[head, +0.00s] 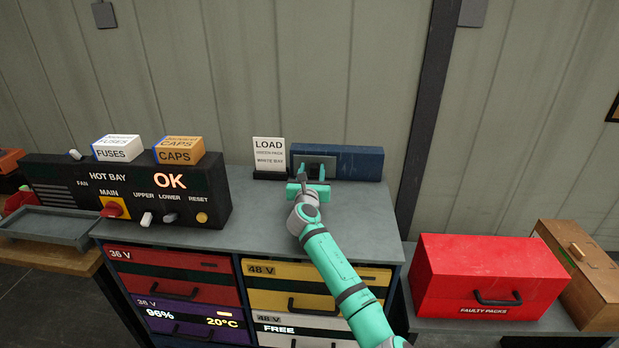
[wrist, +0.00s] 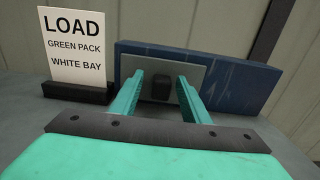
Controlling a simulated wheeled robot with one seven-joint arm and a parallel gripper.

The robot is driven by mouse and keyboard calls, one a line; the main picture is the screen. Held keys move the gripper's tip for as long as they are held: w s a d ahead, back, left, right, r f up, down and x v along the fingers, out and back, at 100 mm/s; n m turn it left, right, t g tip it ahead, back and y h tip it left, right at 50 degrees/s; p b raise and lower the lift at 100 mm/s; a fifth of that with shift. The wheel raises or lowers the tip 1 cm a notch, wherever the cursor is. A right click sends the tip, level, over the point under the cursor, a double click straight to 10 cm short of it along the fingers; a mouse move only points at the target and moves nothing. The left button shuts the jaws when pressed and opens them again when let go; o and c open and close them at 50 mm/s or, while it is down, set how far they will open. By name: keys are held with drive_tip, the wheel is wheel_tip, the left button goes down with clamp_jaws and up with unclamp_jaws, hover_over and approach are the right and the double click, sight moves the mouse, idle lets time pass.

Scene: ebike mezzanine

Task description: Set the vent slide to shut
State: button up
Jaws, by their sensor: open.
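A long dark blue box (head: 362,163) stands at the back of the grey counter against the wall, with a grey plate (head: 318,158) on its front left part. I take this to be the vent slide; no vent label shows. In the wrist view, a black knob (wrist: 161,88) sticks out of the grey plate (wrist: 190,72) on the blue box (wrist: 235,78). My gripper (head: 312,174) is in front of the plate. In the wrist view, its open fingers (wrist: 161,82) point at the plate, one on each side of the knob, with gaps visible. In the head view my gripper hides the knob.
A LOAD sign (head: 269,152) stands just left of the blue box. A black control panel (head: 130,190) with boxes on top sits further left. Drawers (head: 178,275) lie below the counter (head: 250,215). A red case (head: 490,275) stands right. The counter right of my gripper is clear.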

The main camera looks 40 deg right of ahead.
drive_tip(key=v, duration=1)
drive_tip(key=shift+s+a, duration=0.15)
drive_tip(key=shift+a, duration=0.1)
